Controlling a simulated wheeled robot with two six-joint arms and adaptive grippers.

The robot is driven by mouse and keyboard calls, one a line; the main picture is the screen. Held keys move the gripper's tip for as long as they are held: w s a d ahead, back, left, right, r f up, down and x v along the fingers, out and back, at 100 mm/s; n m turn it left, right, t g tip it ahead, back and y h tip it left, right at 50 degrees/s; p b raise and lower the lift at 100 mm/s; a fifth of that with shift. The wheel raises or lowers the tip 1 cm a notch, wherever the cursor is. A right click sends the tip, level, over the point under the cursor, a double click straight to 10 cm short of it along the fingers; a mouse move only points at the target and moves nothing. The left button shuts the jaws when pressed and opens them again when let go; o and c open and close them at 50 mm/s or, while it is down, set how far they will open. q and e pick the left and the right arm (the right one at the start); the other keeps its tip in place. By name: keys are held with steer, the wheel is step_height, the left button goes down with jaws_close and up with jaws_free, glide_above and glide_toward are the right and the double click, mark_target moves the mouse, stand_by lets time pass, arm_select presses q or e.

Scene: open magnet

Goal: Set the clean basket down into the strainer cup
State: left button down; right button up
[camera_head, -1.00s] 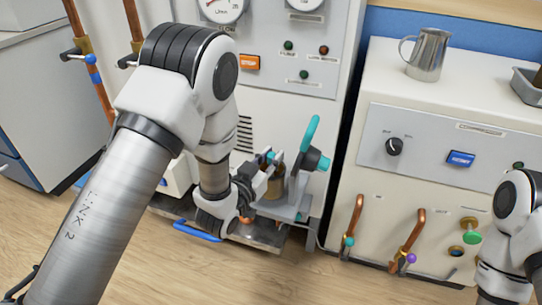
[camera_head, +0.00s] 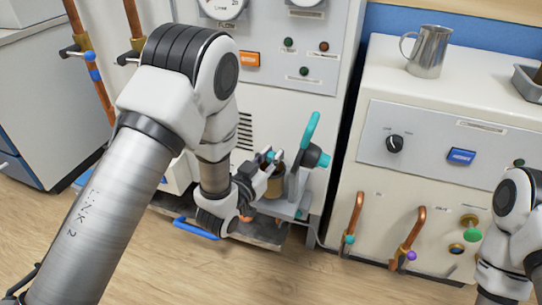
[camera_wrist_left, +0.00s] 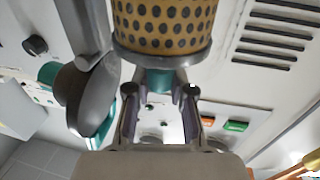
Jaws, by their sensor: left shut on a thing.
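A brass basket with dark round holes (camera_wrist_left: 163,28) hangs from my left gripper. The gripper (camera_wrist_left: 160,103) is shut on its teal knob (camera_wrist_left: 160,82), just past the basket's grey rim. In the head view, the left gripper (camera_head: 271,163) is low in front of the grey cabinet, with the tan side of the basket (camera_head: 275,184) below its fingers. The basket looks roughly upright. I cannot make out the strainer cup; my wrist hides much of the space under the basket. My right gripper is out of view; only part of that arm shows at the right edge.
A grey bracket with a teal lever (camera_head: 312,130) stands close right of the basket. A blue handle (camera_head: 196,228) sticks out low at the front. Copper pipes with valves (camera_head: 405,243) front the right cabinet (camera_head: 351,115). A metal jug (camera_head: 428,53) stands on top. The front floor is clear.

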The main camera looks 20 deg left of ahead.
arm_select(q)
steer(key=c, duration=0.9)
jaws_free()
steer(key=shift+c, duration=0.2)
steer(key=v, duration=0.8)
steer(key=s+a+f+n+g+y, duration=0.15)
steer(key=s+f+g, duration=0.3)
steer(key=f, duration=0.65)
steer(key=s+a+f+g+y, duration=0.1)
steer(key=s+a+f+g, duration=0.15)
steer(key=s+f, duration=0.55)
steer(key=s+a+f+n+g+y, duration=0.2)
steer(key=s+f+g, duration=0.85)
steer(key=s, duration=0.25)
step_height(320, 180, up, 37)
steer(key=s+p, duration=0.1)
steer(key=p, duration=3.6)
steer(key=shift+s+d+r, duration=0.15)
steer(key=shift+s+d, duration=0.05)
steer(key=shift+s, duration=0.1)
